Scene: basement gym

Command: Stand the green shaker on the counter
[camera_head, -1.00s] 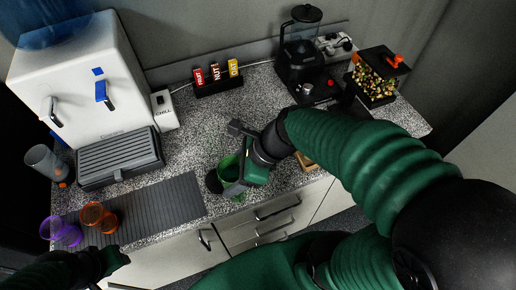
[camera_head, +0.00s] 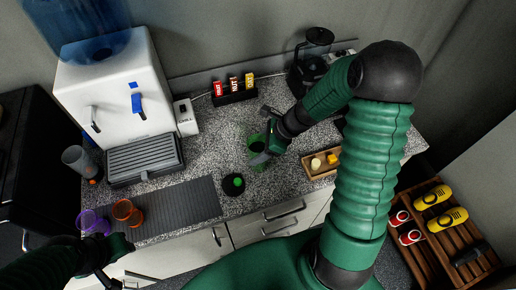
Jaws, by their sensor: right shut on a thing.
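The green shaker (camera_head: 252,146) is a see-through green cup on the middle part of the speckled counter (camera_head: 205,160). My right gripper (camera_head: 262,153) reaches in from the right and is shut on the shaker's near right side. The gripper hides part of the cup, and I cannot tell whether its base touches the counter. A round black piece with a green centre (camera_head: 233,184), like a lid, lies apart on the counter nearer the front edge. My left gripper (camera_head: 118,262) is low at the left, near the counter front; its fingers are too dark to read.
A white dispenser (camera_head: 110,90) is behind. A wooden tray (camera_head: 319,165) sits right of the shaker. A black grinder-like machine (camera_head: 308,72) and labelled boxes (camera_head: 234,85) line the wall.

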